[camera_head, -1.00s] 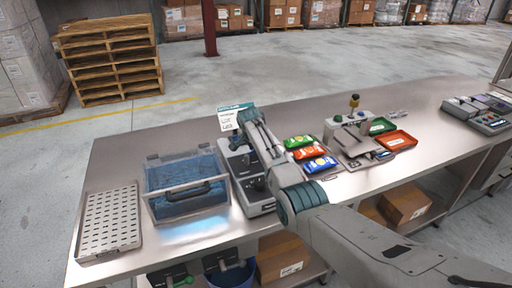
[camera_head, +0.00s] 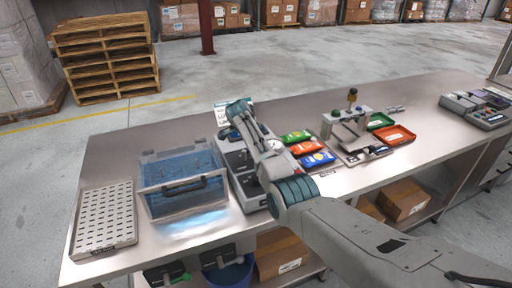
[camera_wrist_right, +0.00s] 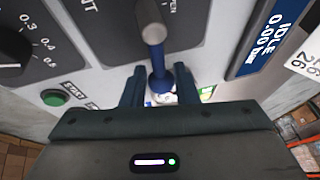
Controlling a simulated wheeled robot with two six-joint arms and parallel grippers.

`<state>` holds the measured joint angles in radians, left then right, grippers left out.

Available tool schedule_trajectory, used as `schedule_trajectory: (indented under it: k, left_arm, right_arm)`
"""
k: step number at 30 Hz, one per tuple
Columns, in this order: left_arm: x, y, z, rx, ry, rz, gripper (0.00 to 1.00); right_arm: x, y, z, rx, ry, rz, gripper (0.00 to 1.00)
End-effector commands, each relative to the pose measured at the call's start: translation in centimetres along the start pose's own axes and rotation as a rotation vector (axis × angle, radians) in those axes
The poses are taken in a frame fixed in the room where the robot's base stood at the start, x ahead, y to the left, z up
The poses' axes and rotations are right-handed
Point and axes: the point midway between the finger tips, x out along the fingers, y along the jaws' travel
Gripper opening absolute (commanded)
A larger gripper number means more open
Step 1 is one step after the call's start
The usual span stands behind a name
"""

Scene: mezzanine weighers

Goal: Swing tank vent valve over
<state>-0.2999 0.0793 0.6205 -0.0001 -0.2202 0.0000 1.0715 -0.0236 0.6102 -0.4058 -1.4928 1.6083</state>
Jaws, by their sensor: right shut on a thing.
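In the right wrist view a valve lever (camera_wrist_right: 153,30) with a grey rounded end and a blue shaft stands on a grey panel (camera_wrist_right: 100,75). My right gripper (camera_wrist_right: 160,74) is shut on the lever's blue shaft, one finger on each side. In the head view my right arm reaches over the grey machine (camera_head: 247,190), and its gripper is hidden behind the wrist. A clear tank (camera_head: 183,183) with blue contents stands to the left. My left gripper is not in view.
A green start button (camera_wrist_right: 55,97), a dial (camera_wrist_right: 12,50) and a display (camera_wrist_right: 268,35) reading "IDLE 0.00 bar" surround the lever. A perforated tray (camera_head: 104,220) lies at left. Coloured packets (camera_head: 308,148) and a red tray (camera_head: 395,135) sit to the right.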

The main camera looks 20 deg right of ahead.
Motion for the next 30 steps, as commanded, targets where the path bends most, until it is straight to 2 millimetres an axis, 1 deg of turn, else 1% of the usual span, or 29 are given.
schedule_trajectory:
  k: [10, 11, 12, 14, 23, 26, 30]
  left_arm:
    - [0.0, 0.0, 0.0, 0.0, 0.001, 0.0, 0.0]
    - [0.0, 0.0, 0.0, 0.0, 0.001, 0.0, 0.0]
    - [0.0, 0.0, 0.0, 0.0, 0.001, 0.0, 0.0]
    - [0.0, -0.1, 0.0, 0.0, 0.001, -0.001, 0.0]
    - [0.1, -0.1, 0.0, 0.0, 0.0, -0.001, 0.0]
    - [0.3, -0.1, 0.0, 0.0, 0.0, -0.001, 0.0]
    - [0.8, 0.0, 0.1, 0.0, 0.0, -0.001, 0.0]
  right_arm:
    - [-0.1, 0.0, -0.1, 0.003, 0.003, 0.0, 0.0]
    - [-0.1, 0.0, -0.1, 0.003, 0.003, 0.0, 0.29]
    - [-0.1, 0.0, -0.1, 0.002, 0.003, 0.0, 0.36]
    - [-0.1, 0.0, -0.1, 0.002, 0.002, 0.0, 0.47]
    - [-0.1, 0.0, 0.0, 0.001, 0.001, 0.0, 0.47]
    - [-0.7, 0.0, 0.0, 0.001, 0.001, 0.0, 0.47]
    - [-2.6, 0.0, 0.1, 0.002, 0.0, -0.002, 0.47]
